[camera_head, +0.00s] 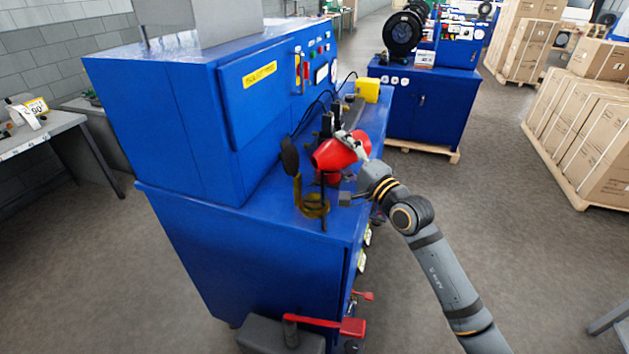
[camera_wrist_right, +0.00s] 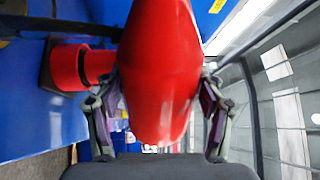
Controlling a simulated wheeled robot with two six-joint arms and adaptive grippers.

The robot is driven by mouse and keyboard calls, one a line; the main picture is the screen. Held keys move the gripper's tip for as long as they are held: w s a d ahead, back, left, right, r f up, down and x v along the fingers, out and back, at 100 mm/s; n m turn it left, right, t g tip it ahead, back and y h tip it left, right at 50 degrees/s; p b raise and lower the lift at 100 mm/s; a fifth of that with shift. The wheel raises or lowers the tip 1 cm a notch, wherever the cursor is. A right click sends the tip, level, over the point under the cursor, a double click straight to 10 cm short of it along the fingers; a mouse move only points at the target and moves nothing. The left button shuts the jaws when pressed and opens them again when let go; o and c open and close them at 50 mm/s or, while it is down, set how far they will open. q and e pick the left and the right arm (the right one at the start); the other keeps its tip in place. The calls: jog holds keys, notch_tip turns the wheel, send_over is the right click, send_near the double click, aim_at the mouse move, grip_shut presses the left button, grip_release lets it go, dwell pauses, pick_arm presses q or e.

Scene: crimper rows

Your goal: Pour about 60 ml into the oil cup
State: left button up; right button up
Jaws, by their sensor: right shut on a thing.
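My right gripper (camera_head: 352,142) is shut on a red container (camera_head: 335,153). It holds the container tilted, almost lying, above the blue machine's work surface. In the right wrist view the red container (camera_wrist_right: 160,70) fills the middle, between the two fingers of the gripper (camera_wrist_right: 160,105). A smaller red cylindrical part (camera_head: 328,177) shows just under the container. In the right wrist view this red part (camera_wrist_right: 82,66) has a dark base; I cannot tell whether it is the oil cup. No flowing liquid is visible. My left gripper is out of view.
An amber, see-through round thing (camera_head: 314,205) stands near the front of the work surface, by a dark round-headed part (camera_head: 290,155). A yellow block (camera_head: 367,90) is farther back. The tall blue cabinet (camera_head: 195,110) closes off the left. Open floor lies to the right.

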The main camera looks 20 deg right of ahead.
jog(key=shift+r, duration=0.15)
jog(key=shift+d+n+b, duration=0.15)
jog(key=shift+n+b, duration=0.15)
dwell(0.5)
jog(key=shift+r+n+b, duration=0.35)
jog(key=shift+n+b, duration=0.15)
jog(key=shift+b, duration=0.05)
dwell(1.3)
jog(key=m+p, duration=0.1)
jog(key=p, duration=0.2)
jog(key=m+p, duration=0.2)
jog(key=shift+w+d+r+p, duration=0.15)
jog(key=shift+d+p, duration=0.05)
jog(key=shift+p, duration=0.2)
jog(key=f+m, duration=0.2)
jog(key=shift+d+m+h, duration=0.1)
jog(key=shift+m+h, duration=0.2)
